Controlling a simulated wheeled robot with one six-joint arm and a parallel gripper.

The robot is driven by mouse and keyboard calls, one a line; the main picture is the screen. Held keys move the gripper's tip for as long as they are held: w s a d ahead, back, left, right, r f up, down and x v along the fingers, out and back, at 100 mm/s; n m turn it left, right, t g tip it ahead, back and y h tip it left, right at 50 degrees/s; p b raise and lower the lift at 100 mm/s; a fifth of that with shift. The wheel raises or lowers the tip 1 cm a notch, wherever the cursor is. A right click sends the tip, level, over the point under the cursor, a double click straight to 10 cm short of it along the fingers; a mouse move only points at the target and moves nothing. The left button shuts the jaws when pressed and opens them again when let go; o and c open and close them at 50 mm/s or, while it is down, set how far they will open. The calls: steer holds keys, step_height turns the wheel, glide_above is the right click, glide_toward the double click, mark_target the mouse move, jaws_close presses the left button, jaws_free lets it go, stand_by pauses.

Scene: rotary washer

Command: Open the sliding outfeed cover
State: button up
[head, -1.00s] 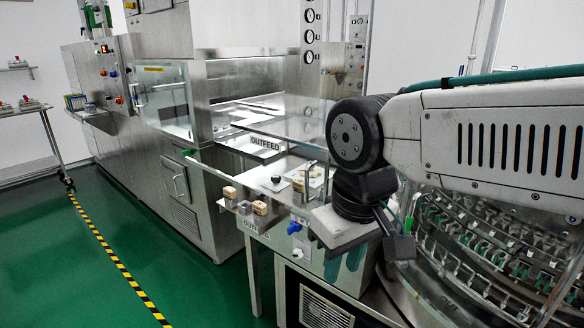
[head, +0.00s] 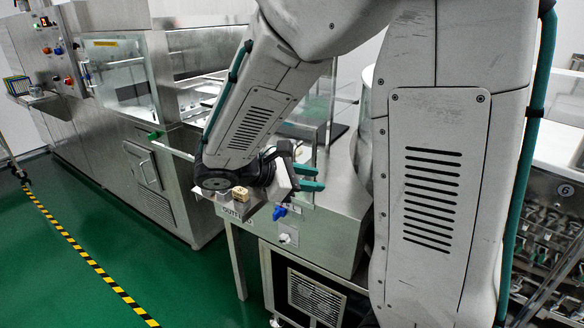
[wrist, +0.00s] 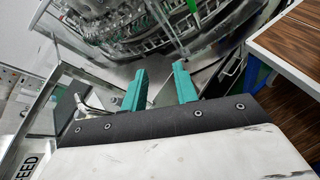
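The outfeed cover appears to be the clear panel (head: 316,108) above the outfeed bench in the head view; my arm hides much of it, and I cannot tell how far it stands open. My gripper (head: 312,179) is in front of it, over the bench, its teal fingers pointing right. In the wrist view my gripper (wrist: 159,85) has its two teal fingers apart with nothing between them. A metal-edged frame (wrist: 40,95) and a sign reading "FEED" (wrist: 27,166) lie left of the fingers. No handle is visible between the fingers.
The washer cabinet (head: 180,190) stands at left. A rack of metal holders (head: 550,225) is at right. Green floor (head: 150,290) is open at lower left. A brown-topped table (wrist: 290,45) shows in the wrist view.

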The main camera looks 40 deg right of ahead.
steer(key=w+a+f+n+t+h, duration=0.2)
steer(key=w+f+n+t+h, duration=0.3)
steer(key=w+n, duration=0.45)
steer(key=shift+m+t, duration=0.4)
steer(key=shift+m, duration=0.15)
steer(key=w+d, duration=0.1)
steer(key=d, duration=0.1)
steer(key=w+d, duration=0.1)
steer(key=d, duration=0.1)
steer(key=w+d, duration=0.1)
steer(key=d, duration=0.2)
steer(key=shift+w+d, duration=0.1)
jaws_close()
